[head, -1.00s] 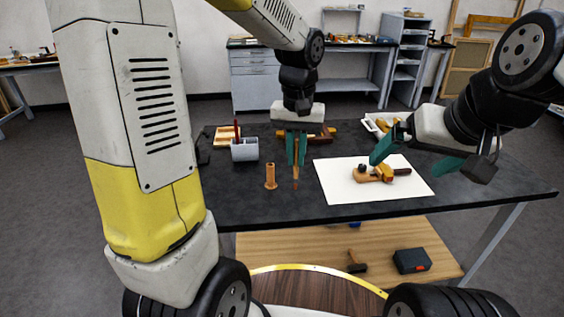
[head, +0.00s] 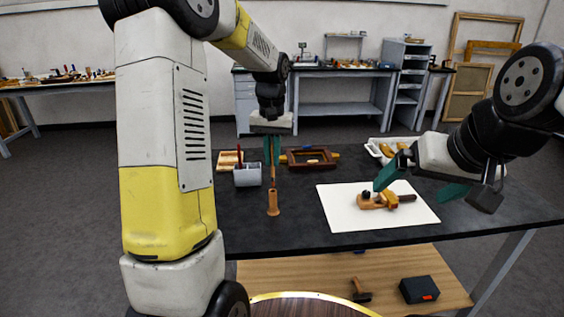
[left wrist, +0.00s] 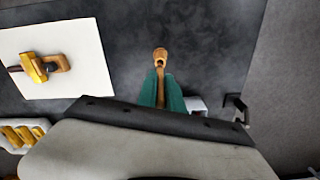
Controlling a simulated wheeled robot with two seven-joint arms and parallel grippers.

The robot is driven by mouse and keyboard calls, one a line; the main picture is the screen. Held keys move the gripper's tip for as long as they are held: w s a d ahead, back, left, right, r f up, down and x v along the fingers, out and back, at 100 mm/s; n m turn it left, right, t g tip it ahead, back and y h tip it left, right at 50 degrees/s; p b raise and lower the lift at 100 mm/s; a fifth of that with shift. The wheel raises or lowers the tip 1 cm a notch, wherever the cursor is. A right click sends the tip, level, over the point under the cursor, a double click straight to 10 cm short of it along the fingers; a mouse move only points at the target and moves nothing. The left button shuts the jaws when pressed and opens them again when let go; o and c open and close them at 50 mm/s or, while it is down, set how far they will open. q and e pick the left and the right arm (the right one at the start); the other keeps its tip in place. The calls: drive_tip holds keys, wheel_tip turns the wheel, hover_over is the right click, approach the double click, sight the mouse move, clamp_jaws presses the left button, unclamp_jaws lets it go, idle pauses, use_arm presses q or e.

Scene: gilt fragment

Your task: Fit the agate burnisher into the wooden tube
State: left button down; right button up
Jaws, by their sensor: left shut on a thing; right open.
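The wooden tube (head: 273,204) stands upright on the dark table, with a wider foot. My left gripper (head: 272,160) is directly above it, pointing down and shut on the agate burnisher (head: 273,178), a slim brown stick hanging upright. In the head view the burnisher's lower end meets the tube's top edge; I cannot tell whether it is inside or just above. In the left wrist view the tube (left wrist: 160,55) lines up with the burnisher (left wrist: 160,88) between the teal fingers. My right gripper (head: 422,182) is open and empty near the white sheet.
A white sheet (head: 350,215) holds a wooden tool with a yellow part (head: 388,199). A grey cup (head: 247,176) stands left of the tube. A brown frame (head: 312,159) and a white tray (head: 376,149) lie further back. The table front around the tube is clear.

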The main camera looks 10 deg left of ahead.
sight(273, 181)
use_arm(q)
drive_tip(key=shift+w+a+f, duration=0.1)
drive_tip(key=shift+f, duration=1.65)
drive_tip(key=shift+f, duration=0.3)
drive_tip(key=shift+f, duration=0.35)
drive_tip(key=c, duration=1.5)
unclamp_jaws()
